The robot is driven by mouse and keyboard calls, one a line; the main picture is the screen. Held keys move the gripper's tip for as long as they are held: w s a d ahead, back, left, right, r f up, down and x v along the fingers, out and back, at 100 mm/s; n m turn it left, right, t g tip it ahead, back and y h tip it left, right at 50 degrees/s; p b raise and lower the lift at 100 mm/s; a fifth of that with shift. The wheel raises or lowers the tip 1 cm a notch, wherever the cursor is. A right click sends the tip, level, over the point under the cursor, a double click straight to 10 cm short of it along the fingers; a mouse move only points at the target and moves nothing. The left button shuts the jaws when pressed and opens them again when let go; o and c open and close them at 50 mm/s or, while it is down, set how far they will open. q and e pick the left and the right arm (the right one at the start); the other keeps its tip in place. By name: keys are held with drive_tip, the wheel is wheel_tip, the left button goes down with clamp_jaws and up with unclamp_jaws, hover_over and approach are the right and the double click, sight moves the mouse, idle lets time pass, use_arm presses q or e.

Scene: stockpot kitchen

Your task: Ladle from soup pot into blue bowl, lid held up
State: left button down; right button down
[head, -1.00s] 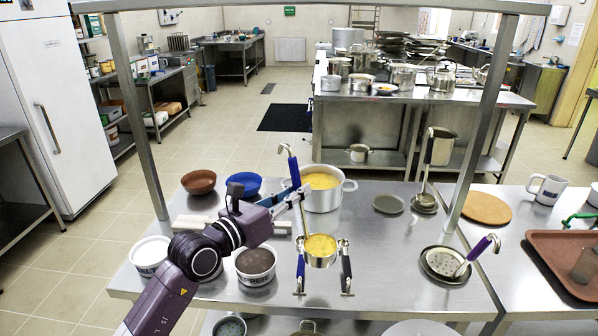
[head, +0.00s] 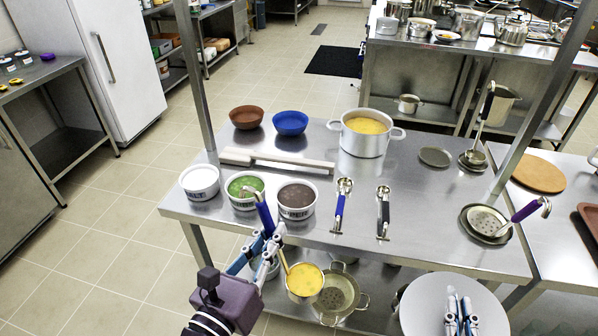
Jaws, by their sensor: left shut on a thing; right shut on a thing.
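The soup pot (head: 364,143) stands uncovered at the back of the steel table, with yellow soup in it. The blue bowl (head: 290,123) sits left of it and looks empty. My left gripper (head: 268,240) is shut on the blue-purple handle of a ladle (head: 284,262). The ladle's cup (head: 305,284) hangs below, full of yellow soup, in front of the table's front edge in the picture. My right gripper (head: 461,308) is at the lower right, shut on a pale round lid (head: 425,302), well away from the pot. The gripper hides part of the lid.
A brown bowl (head: 246,117) stands left of the blue bowl. A pale bar-shaped object (head: 278,160) lies before both bowls, and several labelled tubs (head: 200,182) line the front left. Two tools (head: 342,205) lie right of the tubs. Table posts (head: 190,75) rise either side.

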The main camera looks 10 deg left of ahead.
use_arm(q)
drive_tip(key=s+a+n+y, duration=0.1)
drive_tip(key=s+a+y, duration=0.1)
drive_tip(key=s, duration=0.4)
drive_tip(key=shift+s+a+f+n+y, duration=0.2)
drive_tip(key=shift+a+n+y, duration=0.1)
drive_tip(key=shift+a+n, duration=0.15)
drive_tip(key=shift+w+r+t, duration=0.1)
drive_tip(key=shift+r+t, duration=0.1)
drive_tip(key=shift+t, duration=0.1)
